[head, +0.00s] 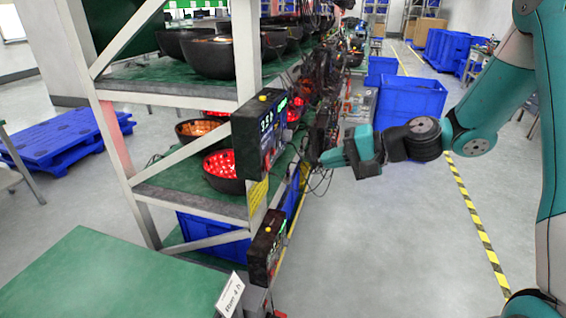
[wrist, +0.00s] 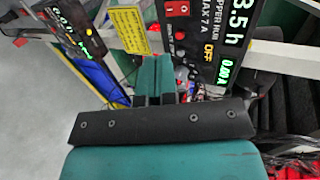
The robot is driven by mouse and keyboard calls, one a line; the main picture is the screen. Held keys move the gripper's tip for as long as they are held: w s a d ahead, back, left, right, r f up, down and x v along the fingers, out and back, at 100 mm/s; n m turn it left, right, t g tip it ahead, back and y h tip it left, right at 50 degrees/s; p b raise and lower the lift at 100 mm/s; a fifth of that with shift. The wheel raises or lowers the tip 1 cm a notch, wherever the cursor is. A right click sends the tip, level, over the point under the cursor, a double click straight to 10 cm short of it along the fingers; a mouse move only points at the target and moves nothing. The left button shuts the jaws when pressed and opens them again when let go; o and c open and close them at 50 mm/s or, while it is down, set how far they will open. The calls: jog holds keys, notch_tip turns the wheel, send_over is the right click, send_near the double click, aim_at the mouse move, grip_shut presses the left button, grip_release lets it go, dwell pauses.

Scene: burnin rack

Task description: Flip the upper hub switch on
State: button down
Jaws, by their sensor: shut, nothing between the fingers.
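The upper hub (head: 245,140) is a black box on the rack post in the head view. In the wrist view the upper hub (wrist: 217,62) appears rotated, with "3.5 h", "MAX 7 A", a yellow "OFF" and a green "0.00 A". Its red rocker switch (wrist: 178,11) is at the top, partly cut off by the frame edge. My gripper (head: 324,158) is right of the upper hub in the head view. In the wrist view my gripper (wrist: 154,62) has its fingers together and empty, below the switch; contact with the panel cannot be told.
A second hub (head: 266,247) hangs lower on the rack, and also shows in the wrist view (wrist: 62,28). A yellow label (wrist: 130,30) and loose cables lie near my fingers. Black bowls (head: 222,172) with red lights stand on the shelves. The aisle floor (head: 385,250) is clear.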

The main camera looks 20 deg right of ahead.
aim_at(269, 162)
jog(key=p+x, duration=0.1)
jog(key=x, duration=0.2)
jog(key=p+x, duration=0.2)
jog(key=x, duration=0.2)
jog(key=r+p+x, duration=0.1)
jog(key=x, duration=0.3)
jog(key=shift+w+a+r, duration=0.1)
jog(key=shift+a, duration=0.1)
jog(key=shift+w+a+f, duration=0.2)
jog(key=shift+w+a, duration=0.1)
jog(key=shift+a, duration=0.05)
jog(key=shift+w+a, duration=0.1)
jog(key=shift+a, duration=0.05)
jog(key=shift+r+p, duration=0.6)
jog(key=shift+r, duration=0.25)
